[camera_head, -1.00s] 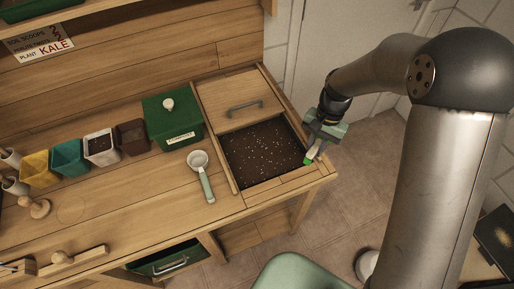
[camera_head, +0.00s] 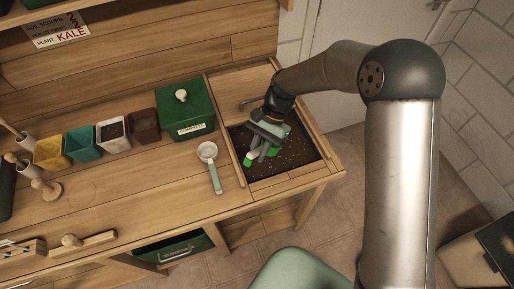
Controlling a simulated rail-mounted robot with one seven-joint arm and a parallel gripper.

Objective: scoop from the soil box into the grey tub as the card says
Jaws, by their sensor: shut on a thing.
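The soil box (camera_head: 242,173) is set into the bench's right end, its dark speckled soil (camera_head: 292,152) open at the front. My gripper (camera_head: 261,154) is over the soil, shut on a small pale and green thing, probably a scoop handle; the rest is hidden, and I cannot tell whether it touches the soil. The grey tub (camera_head: 113,145) stands in the row at left with dark soil inside. The card (camera_head: 57,31) on the back wall reads "SOIL SCOOPS" and "PLANT KALE", with red figures that look like 2; its middle line is blurred.
A yellow pot (camera_head: 51,155), teal pot (camera_head: 82,147) and brown pot (camera_head: 144,127) flank the grey tub. A lidded green box (camera_head: 185,112) stands between them and the soil box. A round-headed, pale-handled utensil (camera_head: 215,178) lies before it. The front bench is mostly clear.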

